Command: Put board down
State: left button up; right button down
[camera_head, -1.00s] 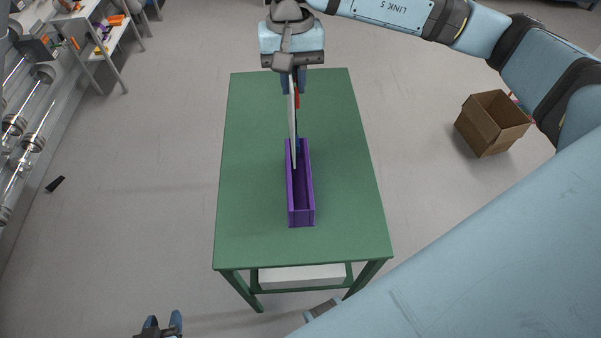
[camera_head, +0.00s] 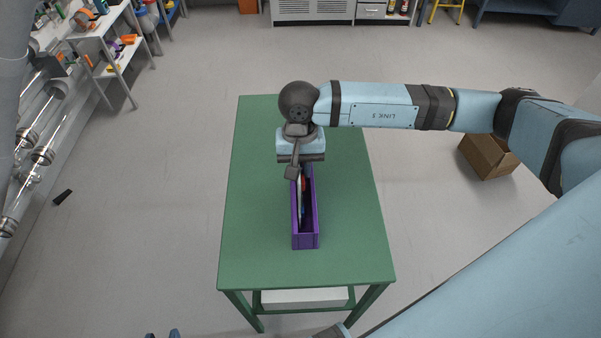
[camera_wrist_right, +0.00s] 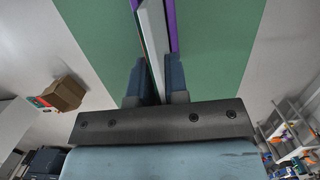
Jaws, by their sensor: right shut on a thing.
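The board is a thin panel seen edge-on. In the right wrist view the board (camera_wrist_right: 152,45) stands between the two fingers of my right gripper (camera_wrist_right: 156,82), which is shut on it. In the head view the board (camera_head: 300,205) is upright inside the long purple box (camera_head: 305,241), which stands on the green table (camera_head: 257,230). My right gripper (camera_head: 298,172) is over the far end of the box, its fingers mostly hidden. Whether the board touches the box floor cannot be seen. Only the tips of my left gripper (camera_head: 163,334) show at the bottom edge, apart from everything.
The green table is bare around the purple box. A cardboard box (camera_head: 486,157) stands on the floor at the right. A shelf with parts (camera_head: 110,45) and glass tubes (camera_head: 35,150) are at the left. A small black object (camera_head: 63,197) lies on the floor.

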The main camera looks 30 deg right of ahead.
jog(key=shift+f, duration=1.55)
jog(key=shift+f, duration=0.2)
jog(key=c, duration=1.1)
grip_release()
jog(key=shift+r, duration=0.1)
jog(key=shift+r, duration=0.25)
jog(key=shift+w+r, duration=0.1)
jog(key=shift+r, duration=0.2)
jog(key=r, duration=0.3)
jog(key=w+r+b, duration=0.1)
jog(key=r, duration=0.3)
jog(key=r+b, duration=0.1)
jog(key=r, duration=0.3)
jog(key=shift+w+d, duration=0.2)
jog(key=shift+d, duration=0.15)
